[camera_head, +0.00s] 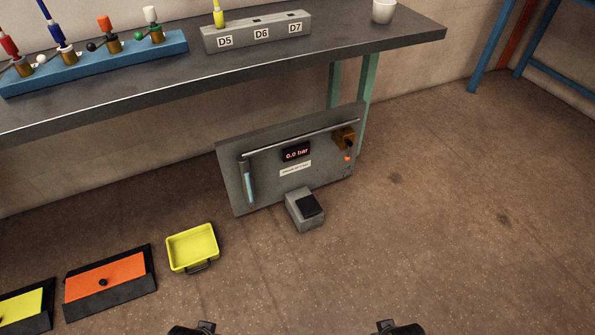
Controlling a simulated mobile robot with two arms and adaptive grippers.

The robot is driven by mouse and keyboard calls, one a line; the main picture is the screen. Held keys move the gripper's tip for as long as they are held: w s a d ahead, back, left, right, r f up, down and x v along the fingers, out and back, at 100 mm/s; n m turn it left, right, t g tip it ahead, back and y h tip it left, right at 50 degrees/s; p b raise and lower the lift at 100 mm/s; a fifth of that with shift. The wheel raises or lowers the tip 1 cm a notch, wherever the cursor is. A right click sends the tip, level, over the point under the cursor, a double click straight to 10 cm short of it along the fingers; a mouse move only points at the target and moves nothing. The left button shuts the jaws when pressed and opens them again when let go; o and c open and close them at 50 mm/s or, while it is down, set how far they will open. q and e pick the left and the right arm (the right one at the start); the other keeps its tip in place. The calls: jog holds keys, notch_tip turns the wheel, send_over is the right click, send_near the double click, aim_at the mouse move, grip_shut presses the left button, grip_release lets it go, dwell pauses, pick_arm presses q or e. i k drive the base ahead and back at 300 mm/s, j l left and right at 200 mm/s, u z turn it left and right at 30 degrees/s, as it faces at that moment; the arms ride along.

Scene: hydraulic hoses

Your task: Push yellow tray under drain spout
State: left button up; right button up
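The yellow tray (178,257) sits on the floor left of the grey panel. It is shallow and looks empty, with a dark handle on its near side. A brass-brown fitting with a dark part (345,139) sticks out at the panel's upper right; it may be the drain spout, but I cannot tell for sure. The tray is well apart from it, to the left and nearer to me. My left gripper (205,327) and my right gripper (388,326) show only partly at the bottom edge, apart from the tray. Their fingers are too cut off to judge.
The grey panel (270,181) reads 0.0 bar and stands under the workbench (390,38). A grey box with a black pedal (309,205) stands before it, right of the tray. An orange-topped box (105,278) and a yellow-topped box (22,308) lie left. Right floor is clear.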

aim_at(196, 247)
jog(key=u, duration=1.1)
jog(key=i+j, duration=0.5)
jog(key=i+j+z, duration=0.45)
jog(key=z, duration=0.3)
jog(key=i+j+z, duration=0.15)
jog(key=j+z, duration=0.2)
